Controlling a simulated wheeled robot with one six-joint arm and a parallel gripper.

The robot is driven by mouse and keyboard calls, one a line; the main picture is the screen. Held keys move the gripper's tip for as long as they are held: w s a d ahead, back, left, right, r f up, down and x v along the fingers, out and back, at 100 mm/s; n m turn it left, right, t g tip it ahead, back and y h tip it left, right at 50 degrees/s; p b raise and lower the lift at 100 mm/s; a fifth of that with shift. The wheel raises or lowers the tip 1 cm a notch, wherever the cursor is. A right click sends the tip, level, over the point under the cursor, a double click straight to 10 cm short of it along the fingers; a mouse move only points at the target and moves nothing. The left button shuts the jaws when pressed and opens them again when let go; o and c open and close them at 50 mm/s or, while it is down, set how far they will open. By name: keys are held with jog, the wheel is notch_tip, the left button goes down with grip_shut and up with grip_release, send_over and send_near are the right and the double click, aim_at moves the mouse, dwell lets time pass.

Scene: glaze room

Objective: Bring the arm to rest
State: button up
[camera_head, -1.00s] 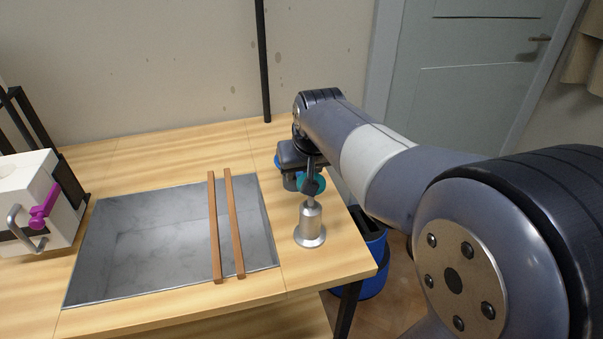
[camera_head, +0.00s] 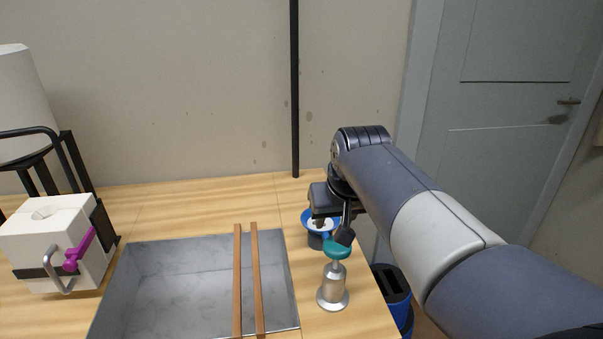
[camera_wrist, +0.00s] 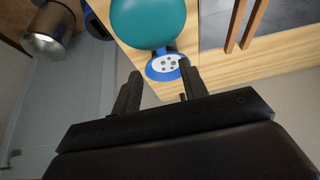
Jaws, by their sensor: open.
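My gripper (camera_head: 343,238) is open and empty, pointing down over the right end of the wooden table (camera_head: 180,205). In the head view it is just behind and above a teal-topped silver stand (camera_head: 333,288). The teal top (camera_head: 337,250) overlaps the fingertips in the picture; I cannot tell whether they touch. In the wrist view nothing is between the two fingers (camera_wrist: 160,85). The teal top (camera_wrist: 148,20) is large beyond them. My arm reaches in from the right, bent at the wrist.
A blue dish with a white, holed disc (camera_wrist: 166,64) is close to the fingers. A grey basin (camera_head: 180,280) with two wooden strips (camera_head: 238,280) lies left. A white block with a purple clamp (camera_head: 50,235) stands far left. A blue bin (camera_head: 400,312) is beside the table.

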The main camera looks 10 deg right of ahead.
aim_at(327, 236)
jog(key=b+x, duration=0.1)
jog(key=x, duration=0.6)
jog(key=shift+f, duration=0.15)
